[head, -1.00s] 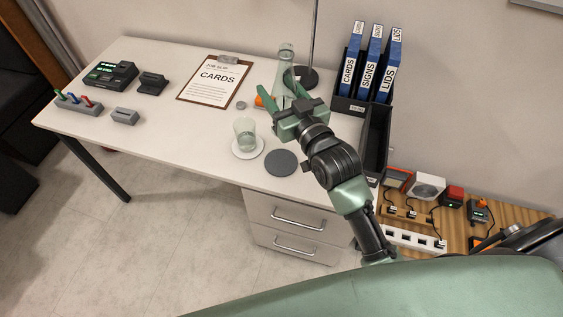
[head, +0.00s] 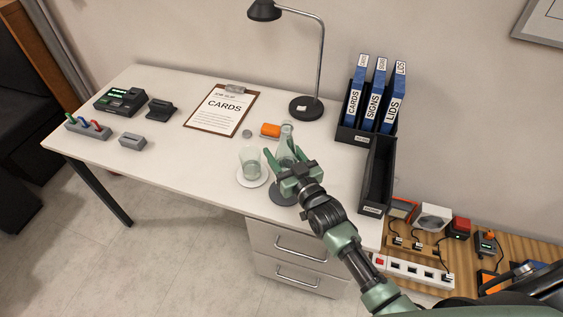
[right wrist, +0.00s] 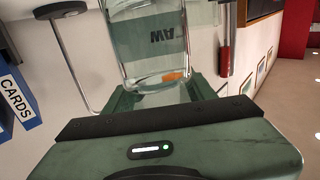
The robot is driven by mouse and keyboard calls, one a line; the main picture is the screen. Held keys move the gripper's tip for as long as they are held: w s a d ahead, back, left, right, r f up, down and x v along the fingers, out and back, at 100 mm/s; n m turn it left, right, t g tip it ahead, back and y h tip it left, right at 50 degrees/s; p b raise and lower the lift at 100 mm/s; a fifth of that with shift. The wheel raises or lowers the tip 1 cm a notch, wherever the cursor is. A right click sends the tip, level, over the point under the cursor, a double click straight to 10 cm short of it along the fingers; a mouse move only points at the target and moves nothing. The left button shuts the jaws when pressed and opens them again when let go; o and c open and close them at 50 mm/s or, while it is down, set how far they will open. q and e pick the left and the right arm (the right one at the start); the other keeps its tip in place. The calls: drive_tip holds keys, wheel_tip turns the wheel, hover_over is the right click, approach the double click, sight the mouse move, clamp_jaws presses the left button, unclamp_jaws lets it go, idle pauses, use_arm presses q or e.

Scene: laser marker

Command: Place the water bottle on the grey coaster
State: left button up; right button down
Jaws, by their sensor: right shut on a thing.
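The clear water bottle (head: 286,138) stands upright in my right gripper (head: 284,162), and its lower part is hidden behind the gripper. In the right wrist view the clear bottle (right wrist: 150,40) sits between the two green fingers (right wrist: 158,98), which are shut on it. The grey coaster (head: 281,195) lies on the desk just below the gripper, partly covered by it. I cannot tell whether the bottle's base touches the coaster. My left gripper is not in view.
A glass of water (head: 251,161) stands on a white coaster (head: 245,184) close left of the grey one. An orange object (head: 270,130) lies behind the bottle. A lamp (head: 306,107), a clipboard (head: 222,108) and a black tray (head: 376,178) are around.

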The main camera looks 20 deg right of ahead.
sight(281, 162)
drive_tip(key=shift+f, duration=2.05)
drive_tip(key=shift+f, duration=0.1)
drive_tip(key=c, duration=0.5)
unclamp_jaws()
drive_tip(key=shift+f, duration=0.15)
drive_tip(key=s+d+b, duration=0.1)
drive_tip(key=s+d, duration=0.1)
drive_tip(key=s, duration=1)
drive_tip(key=shift+d+r, duration=0.2)
